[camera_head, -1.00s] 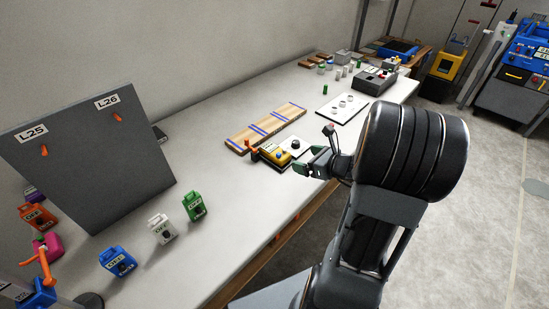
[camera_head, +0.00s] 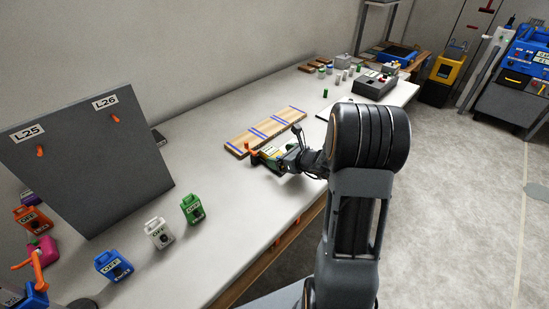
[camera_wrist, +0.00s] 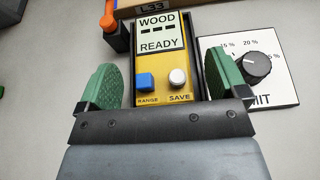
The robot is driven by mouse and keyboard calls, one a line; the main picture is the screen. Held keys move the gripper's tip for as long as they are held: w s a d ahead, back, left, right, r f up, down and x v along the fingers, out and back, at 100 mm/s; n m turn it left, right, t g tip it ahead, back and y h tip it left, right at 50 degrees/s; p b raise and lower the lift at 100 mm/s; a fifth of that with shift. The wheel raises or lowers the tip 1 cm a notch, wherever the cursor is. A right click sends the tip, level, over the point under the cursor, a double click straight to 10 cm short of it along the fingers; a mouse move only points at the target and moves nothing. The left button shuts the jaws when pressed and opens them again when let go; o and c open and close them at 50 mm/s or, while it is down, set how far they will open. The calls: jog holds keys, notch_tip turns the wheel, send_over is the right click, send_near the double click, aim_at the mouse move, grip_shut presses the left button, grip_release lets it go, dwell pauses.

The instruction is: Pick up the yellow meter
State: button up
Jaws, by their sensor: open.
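The yellow meter (camera_wrist: 163,97) lies in a dark holder on the table, its display reading WOOD and READY, with a blue RANGE button and a white SAVE button. In the wrist view my gripper (camera_wrist: 166,92) is open, with one green finger pad on each side of the meter. The pads stand apart from each other, and I cannot tell whether they touch it. In the head view my gripper (camera_head: 277,156) is over the meter and hides most of it.
An orange-topped post (camera_wrist: 112,25) stands at the meter's left. A white dial plate (camera_wrist: 255,70) lies close on the right. A wooden board with blue stripes (camera_head: 264,131) lies behind. Bare table (camera_head: 225,175) extends toward the coloured OFF tags at the left.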

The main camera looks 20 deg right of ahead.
jog(key=shift+w+a+f, duration=0.1)
jog(key=shift+w, duration=0.1)
jog(key=shift+c, duration=0.2)
jog(key=c, duration=1.1)
